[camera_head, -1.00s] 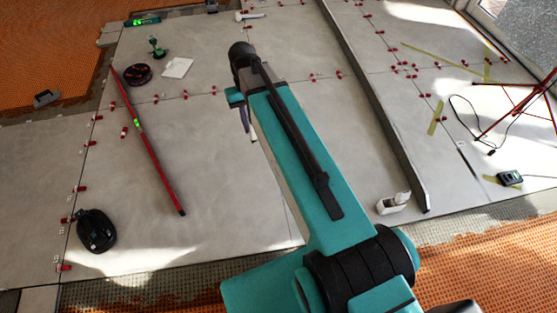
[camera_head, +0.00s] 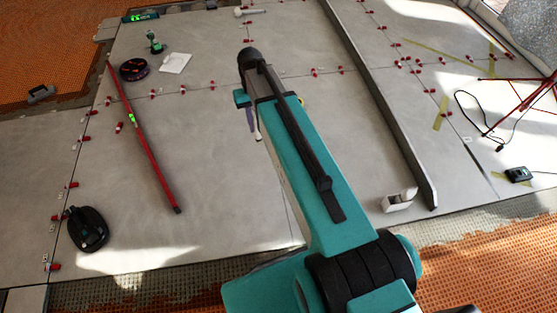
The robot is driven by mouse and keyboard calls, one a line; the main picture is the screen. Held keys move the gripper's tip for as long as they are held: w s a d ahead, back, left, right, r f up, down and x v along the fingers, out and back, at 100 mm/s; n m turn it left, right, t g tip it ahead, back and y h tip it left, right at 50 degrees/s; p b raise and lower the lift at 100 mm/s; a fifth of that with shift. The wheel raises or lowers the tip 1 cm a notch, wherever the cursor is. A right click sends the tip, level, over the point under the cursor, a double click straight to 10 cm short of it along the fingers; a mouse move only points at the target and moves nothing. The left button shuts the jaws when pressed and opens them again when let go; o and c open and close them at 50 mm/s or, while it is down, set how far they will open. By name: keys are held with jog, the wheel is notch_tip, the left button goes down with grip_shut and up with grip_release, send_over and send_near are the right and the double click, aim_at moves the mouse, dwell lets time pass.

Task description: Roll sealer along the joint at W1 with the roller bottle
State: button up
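My gripper (camera_head: 245,98) is in the upper middle of the head view, mostly hidden behind my teal arm, so its fingers cannot be made out. A slim purple-and-white object (camera_head: 253,125) hangs just below it and may be the roller bottle. I cannot tell whether the gripper holds it or whether its tip touches the floor. A thin tile joint (camera_head: 291,213) runs down the floor to the right of this object, partly hidden by my arm. No W1 mark can be read.
A red level (camera_head: 142,138) and a black device (camera_head: 88,229) lie at left. A long grey straightedge (camera_head: 385,110) and a white dispenser-like item (camera_head: 399,200) are at right. Several red clips (camera_head: 211,84) line the joints. A red tripod (camera_head: 520,100) stands far right.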

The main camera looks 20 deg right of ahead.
jog(key=w+d+f+b, duration=0.3)
jog(key=f+b, duration=0.4)
jog(key=f, duration=0.5)
jog(key=w+d+f+m+b, duration=0.1)
jog(key=d+f+b, duration=0.4)
jog(key=f, duration=0.8)
jog(key=w+d+f+b, duration=0.3)
jog(key=w+f+b, duration=0.1)
jog(key=f+b, duration=0.6)
notch_tip(320, 180, down, 2)
jog(key=shift+w+d+f+m, duration=0.2)
jog(key=shift+w+d+m, duration=0.15)
jog(key=shift+d+m, duration=0.05)
jog(key=shift+f+b, duration=0.15)
jog(key=shift+b, duration=0.2)
notch_tip(320, 180, down, 6)
jog(key=b, duration=0.5)
jog(key=shift+f+b, duration=0.25)
jog(key=shift+b, duration=0.15)
jog(key=shift+p, duration=0.55)
jog(key=shift+f, duration=0.55)
